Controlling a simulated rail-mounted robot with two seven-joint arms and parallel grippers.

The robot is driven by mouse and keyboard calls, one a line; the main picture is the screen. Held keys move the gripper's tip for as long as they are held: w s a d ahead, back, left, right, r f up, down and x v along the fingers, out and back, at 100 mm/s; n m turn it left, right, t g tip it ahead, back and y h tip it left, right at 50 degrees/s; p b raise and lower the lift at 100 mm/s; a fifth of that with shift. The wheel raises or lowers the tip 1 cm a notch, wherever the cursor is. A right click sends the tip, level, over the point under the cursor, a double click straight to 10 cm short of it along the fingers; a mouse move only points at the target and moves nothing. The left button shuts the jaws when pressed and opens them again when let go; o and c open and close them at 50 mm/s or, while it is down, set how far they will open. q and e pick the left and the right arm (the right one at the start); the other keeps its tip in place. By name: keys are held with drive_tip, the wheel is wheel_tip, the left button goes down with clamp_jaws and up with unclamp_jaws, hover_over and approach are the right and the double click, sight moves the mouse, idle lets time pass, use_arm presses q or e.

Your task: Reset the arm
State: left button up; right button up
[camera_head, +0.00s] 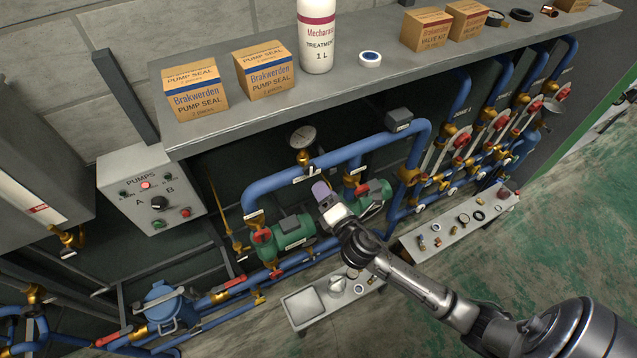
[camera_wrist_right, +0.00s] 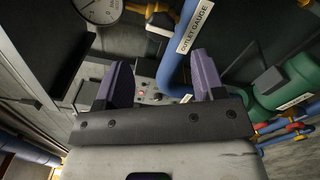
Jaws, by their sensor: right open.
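My right arm (camera_head: 420,285) comes in from the lower right of the head view and reaches up and left to the pipework. My right gripper (camera_head: 322,192) is in front of the blue pipes, just above the green pumps (camera_head: 290,232). In the right wrist view its two purple fingers (camera_wrist_right: 163,80) are spread apart with nothing between them. Beyond them is a blue pipe (camera_wrist_right: 182,62) with an outlet gauge label. My left gripper is not in view.
A grey shelf (camera_head: 205,128) with boxes and a white bottle (camera_head: 316,35) runs above the pipes. A pressure gauge (camera_head: 303,138) stands behind my gripper. The pump control box (camera_head: 150,190) is at the left. Low benches with small parts (camera_head: 455,228) stand below. Green floor is free at the right.

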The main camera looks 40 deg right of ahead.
idle(0.3)
drive_tip(key=s+d+f+m+g+h, duration=0.2)
drive_tip(key=d+m+g+h, duration=0.1)
drive_tip(key=m, duration=0.5)
drive_tip(key=s+a+f+m+g+y, duration=0.2)
drive_tip(key=s+a+m+g, duration=0.1)
drive_tip(key=s, duration=0.5)
drive_tip(key=s+a+f+m+g+y, duration=0.3)
drive_tip(key=s+a, duration=0.3)
drive_tip(key=s, duration=0.2)
drive_tip(key=s+a+f+m+g+y, duration=0.2)
drive_tip(key=s+a+f+m+g, duration=0.1)
drive_tip(key=s, duration=0.6)
drive_tip(key=shift+a+m+g+y, duration=0.4)
drive_tip(key=shift+a+m+g, duration=0.3)
drive_tip(key=shift+a+g, duration=0.3)
drive_tip(key=shift+a, duration=0.1)
